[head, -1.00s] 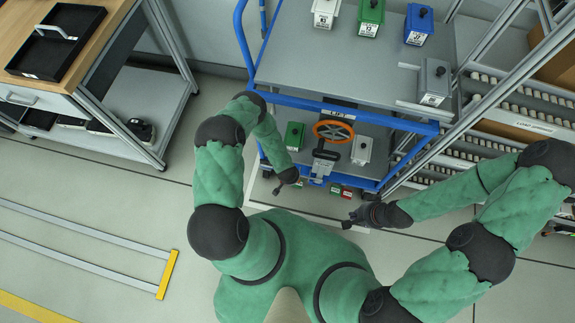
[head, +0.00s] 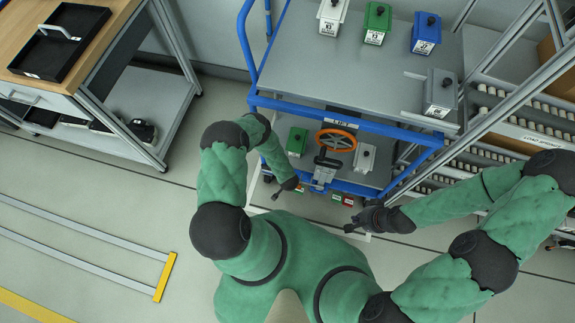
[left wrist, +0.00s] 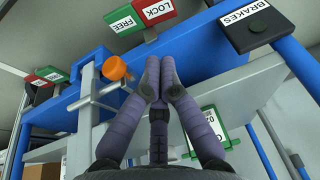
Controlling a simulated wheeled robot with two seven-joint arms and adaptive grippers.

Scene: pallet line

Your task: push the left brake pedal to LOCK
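The blue cart (head: 262,102) has green-and-red FREE/LOCK plates low on its front. In the left wrist view, which is upside down, one plate (left wrist: 136,14) is at the top and another (left wrist: 43,75) at the left. The top one seems to be the left brake's; its pedal is not clearly distinct. A black BRAKES sign (left wrist: 250,25) is at upper right. My left gripper (head: 275,196) is beside the cart's lower left front; its fingers (left wrist: 160,68) are together, empty, apart from the plate. My right gripper (head: 347,229) is in front of the cart, its fingers unclear.
An orange knob (left wrist: 115,67) is near my left fingers. A roller rack (head: 500,115) stands right, a workbench (head: 120,60) left.

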